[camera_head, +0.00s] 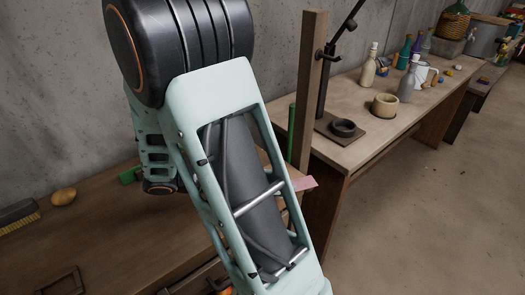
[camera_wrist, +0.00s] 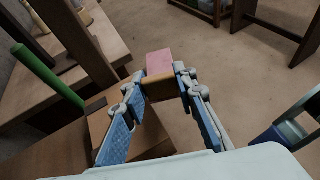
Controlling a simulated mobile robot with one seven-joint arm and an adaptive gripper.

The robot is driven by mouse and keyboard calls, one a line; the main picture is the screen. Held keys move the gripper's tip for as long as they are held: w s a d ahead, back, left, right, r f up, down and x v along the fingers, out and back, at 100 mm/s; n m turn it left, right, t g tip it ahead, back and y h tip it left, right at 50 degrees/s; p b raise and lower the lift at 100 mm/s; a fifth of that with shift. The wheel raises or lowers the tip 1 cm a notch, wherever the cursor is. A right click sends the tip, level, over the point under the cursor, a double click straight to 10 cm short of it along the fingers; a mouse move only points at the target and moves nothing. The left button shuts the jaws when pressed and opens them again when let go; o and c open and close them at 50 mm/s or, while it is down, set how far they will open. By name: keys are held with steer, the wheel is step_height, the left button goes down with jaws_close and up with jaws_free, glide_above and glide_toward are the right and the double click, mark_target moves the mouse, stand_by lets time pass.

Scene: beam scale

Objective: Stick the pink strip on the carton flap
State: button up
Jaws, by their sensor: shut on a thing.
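The pink strip (camera_wrist: 159,62) shows at my fingertips in the wrist view, flat and sticking out beyond them. Its end also shows in the head view (camera_head: 304,184), to the right of my arm. My gripper (camera_wrist: 162,82) is shut on the strip. A brown piece (camera_wrist: 161,91) lies between the fingers, next to the strip; I cannot tell whether it is the carton flap. A brown box-like shape (camera_wrist: 148,128), probably the carton, is below and left of the fingers. In the head view my arm hides the gripper and most of the carton.
A wooden post (camera_head: 311,90) and a green rod (camera_head: 291,132) stand close behind the gripper. The rod also shows in the wrist view (camera_wrist: 46,74). Open floor lies beyond.

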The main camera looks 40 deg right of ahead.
steer(key=w+r+n+t, duration=0.4)
steer(key=w+t, duration=0.1)
steer(key=w, duration=0.2)
steer(key=shift+w+r+h, duration=0.15)
steer(key=shift+r+h, duration=0.05)
steer(key=shift+h, duration=0.1)
steer(key=shift+a+r, duration=0.1)
steer(key=shift+a, duration=0.05)
steer(key=shift+f+b, duration=2.75)
steer(key=shift+f, duration=1.4)
steer(key=shift+f, duration=0.15)
steer(key=o, duration=0.9)
steer(key=shift+a, duration=0.1)
